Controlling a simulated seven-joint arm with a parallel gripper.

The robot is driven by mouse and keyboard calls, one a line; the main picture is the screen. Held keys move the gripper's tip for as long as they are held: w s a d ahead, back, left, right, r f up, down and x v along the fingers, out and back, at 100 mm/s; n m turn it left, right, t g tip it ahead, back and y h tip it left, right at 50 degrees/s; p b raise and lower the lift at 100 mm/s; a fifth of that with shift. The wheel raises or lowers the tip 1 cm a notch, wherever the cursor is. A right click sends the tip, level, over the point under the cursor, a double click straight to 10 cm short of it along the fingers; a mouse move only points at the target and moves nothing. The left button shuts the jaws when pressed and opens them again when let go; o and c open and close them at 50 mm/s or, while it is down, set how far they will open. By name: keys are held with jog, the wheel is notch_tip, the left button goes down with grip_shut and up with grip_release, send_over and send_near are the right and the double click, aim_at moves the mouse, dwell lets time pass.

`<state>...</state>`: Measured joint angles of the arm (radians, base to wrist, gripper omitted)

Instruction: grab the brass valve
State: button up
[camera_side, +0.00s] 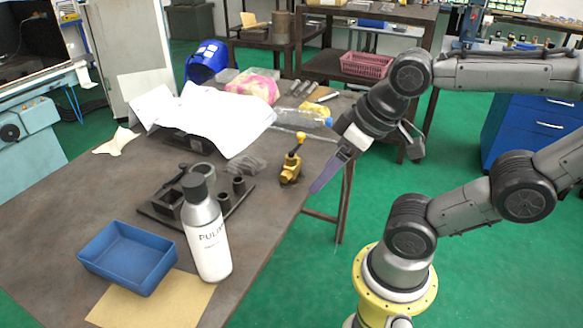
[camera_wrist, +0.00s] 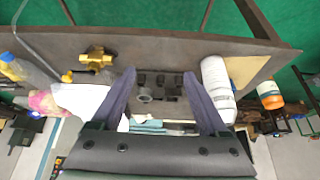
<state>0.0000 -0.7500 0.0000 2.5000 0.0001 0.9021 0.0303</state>
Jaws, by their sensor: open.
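The brass valve (camera_side: 291,167) stands on the brown table near its right edge, with a yellow handle sticking up. In the wrist view the valve (camera_wrist: 97,60) lies to the left of both fingers, not between them. My gripper (camera_side: 318,184) is just right of the valve in the side view, apart from it, by the table's edge. In the wrist view its two purple fingers (camera_wrist: 160,78) are spread wide with nothing held between them. The dark fixture (camera_side: 225,207) with several posts and a ring sits on the table; it also shows between the fingers in the wrist view (camera_wrist: 158,88).
A white bottle (camera_side: 208,240) with a dark cap stands before the fixture. A blue tray (camera_side: 125,258) sits at front left on the brown table (camera_side: 60,215). White sheets (camera_side: 205,112), a pink bundle (camera_side: 251,88) and a clear bottle (camera_side: 300,117) lie behind the valve.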

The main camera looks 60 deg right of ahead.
jog(key=w+r+m, duration=0.3)
jog(key=r+m, duration=0.1)
jog(key=m, duration=0.2)
jog(key=m+g, duration=0.6)
jog(key=m, duration=0.6)
send_over(291, 153)
notch_tip(291, 153, down, 6)
notch_tip(291, 153, down, 7)
jog(key=shift+s+a+f, duration=0.1)
jog(key=shift+s, duration=0.05)
jog(key=shift+f, duration=2.75)
grip_shut()
